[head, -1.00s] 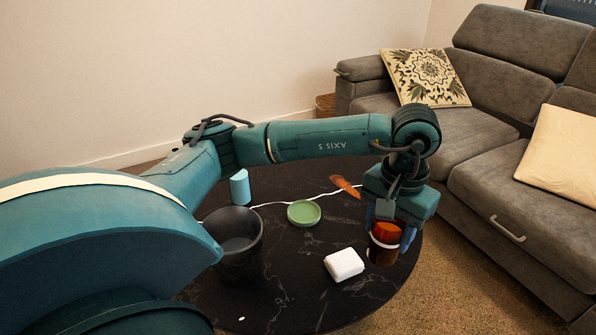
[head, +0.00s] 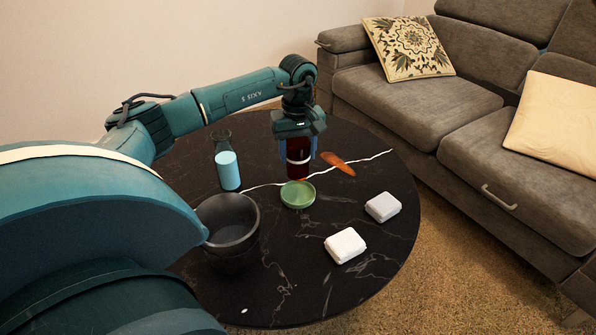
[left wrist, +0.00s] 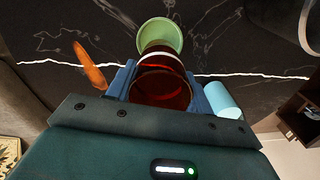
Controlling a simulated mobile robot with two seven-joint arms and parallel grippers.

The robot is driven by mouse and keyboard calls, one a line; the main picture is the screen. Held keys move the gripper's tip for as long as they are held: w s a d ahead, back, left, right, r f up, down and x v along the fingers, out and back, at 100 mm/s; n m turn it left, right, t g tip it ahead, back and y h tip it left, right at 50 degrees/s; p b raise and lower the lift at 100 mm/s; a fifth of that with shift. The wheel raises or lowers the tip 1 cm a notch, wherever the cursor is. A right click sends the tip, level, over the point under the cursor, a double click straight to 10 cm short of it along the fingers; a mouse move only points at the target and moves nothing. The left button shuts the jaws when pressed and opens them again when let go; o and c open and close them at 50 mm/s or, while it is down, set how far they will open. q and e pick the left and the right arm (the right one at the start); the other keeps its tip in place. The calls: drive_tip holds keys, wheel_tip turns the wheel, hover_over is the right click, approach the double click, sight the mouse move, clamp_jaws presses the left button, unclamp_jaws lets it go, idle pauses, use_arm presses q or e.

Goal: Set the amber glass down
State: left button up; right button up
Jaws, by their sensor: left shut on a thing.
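The amber glass (head: 298,158) is dark red-brown with a pale band. My left gripper (head: 297,150) is shut on it from above, with a blue finger on each side. In the head view the glass is upright, just behind the green round dish (head: 298,196). I cannot tell whether its base touches the table. In the left wrist view the glass (left wrist: 162,84) sits between the fingers, with the green dish (left wrist: 160,34) just beyond it. My right gripper is not in view.
On the black round table (head: 300,285) are a dark bowl (head: 229,225), a clear bottle with light blue content (head: 228,170), an orange object (head: 338,163), a white box (head: 345,245) and a grey-white box (head: 383,207). A grey sofa (head: 410,110) stands right.

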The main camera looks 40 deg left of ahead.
sight(298, 174)
use_arm(q)
wheel_tip(298, 174, down, 2)
drive_tip(key=shift+f, duration=0.3)
wheel_tip(298, 174, down, 5)
drive_tip(key=shift+r+b, duration=0.15)
drive_tip(key=shift+b, duration=1)
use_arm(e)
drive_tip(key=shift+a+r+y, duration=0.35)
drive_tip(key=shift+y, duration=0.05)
use_arm(q)
drive_tip(key=o, duration=1.1)
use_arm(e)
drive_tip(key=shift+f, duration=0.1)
